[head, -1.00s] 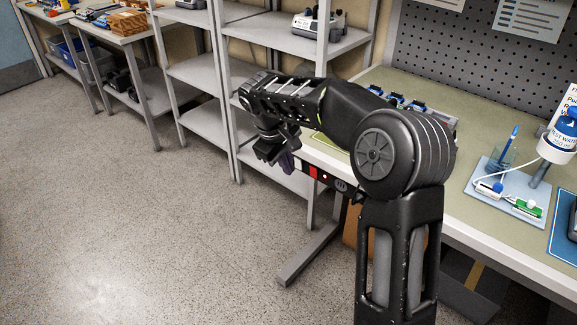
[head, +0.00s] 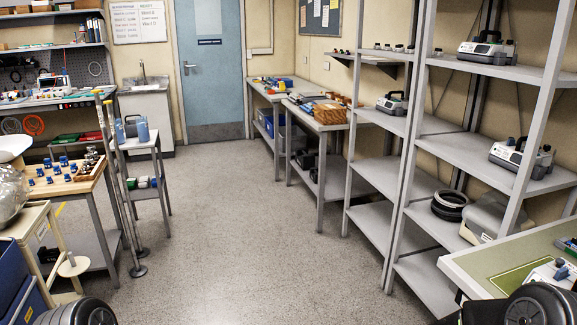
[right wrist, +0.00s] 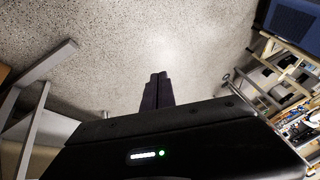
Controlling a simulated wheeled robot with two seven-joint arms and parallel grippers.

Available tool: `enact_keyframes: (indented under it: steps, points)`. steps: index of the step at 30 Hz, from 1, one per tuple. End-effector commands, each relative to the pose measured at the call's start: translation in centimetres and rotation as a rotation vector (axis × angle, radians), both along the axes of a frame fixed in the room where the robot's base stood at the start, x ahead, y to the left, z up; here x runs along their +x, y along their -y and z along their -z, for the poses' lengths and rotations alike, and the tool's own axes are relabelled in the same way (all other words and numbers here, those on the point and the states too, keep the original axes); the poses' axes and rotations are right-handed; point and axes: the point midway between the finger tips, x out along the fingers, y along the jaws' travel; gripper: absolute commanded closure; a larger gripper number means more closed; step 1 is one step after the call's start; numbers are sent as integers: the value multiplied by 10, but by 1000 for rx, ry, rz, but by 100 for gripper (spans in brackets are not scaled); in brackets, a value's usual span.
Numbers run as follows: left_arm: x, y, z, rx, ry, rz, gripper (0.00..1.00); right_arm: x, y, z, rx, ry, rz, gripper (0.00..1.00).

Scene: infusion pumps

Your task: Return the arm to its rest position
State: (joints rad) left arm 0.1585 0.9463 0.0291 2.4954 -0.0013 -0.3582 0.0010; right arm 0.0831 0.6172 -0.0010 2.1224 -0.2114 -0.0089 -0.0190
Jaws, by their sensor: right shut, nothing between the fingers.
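My right gripper (right wrist: 156,92) shows in the right wrist view, with its two dark fingers together and nothing between them. Speckled grey floor lies beyond the fingertips. In the head view only rounded black parts of my arms show at the bottom left and bottom right corners. Neither gripper is visible in the head view, and my left gripper is in no view.
Grey shelves (head: 490,160) with several infusion pumps (head: 490,47) stand at the right. A green-topped bench (head: 470,268) is at the lower right. A wooden-topped table (head: 70,182) and a small cart (head: 142,144) stand at the left. The floor (head: 240,230) between is clear.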

Motion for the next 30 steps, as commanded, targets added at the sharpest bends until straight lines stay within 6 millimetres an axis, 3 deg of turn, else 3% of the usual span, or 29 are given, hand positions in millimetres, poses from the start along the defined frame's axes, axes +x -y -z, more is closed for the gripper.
enact_keyframes:
  steps: [1, 3, 6, 9, 12, 16, 30]
  points:
    - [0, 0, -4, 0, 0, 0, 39, -37, -16, 27, 41, -52, 36, 100]
    - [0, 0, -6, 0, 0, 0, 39, -84, -32, 55, 80, -114, 94, 100]
    - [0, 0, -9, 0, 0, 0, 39, -149, -46, 81, 104, -213, 147, 100]
    - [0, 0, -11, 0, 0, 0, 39, -200, -54, 95, 109, -311, 157, 100]
    - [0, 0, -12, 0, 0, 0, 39, -233, -61, 102, 112, -382, 148, 100]
    - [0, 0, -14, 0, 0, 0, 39, -249, -64, 107, 116, -420, 143, 100]
    - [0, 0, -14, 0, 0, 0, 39, -248, -63, 108, 116, -419, 144, 100]
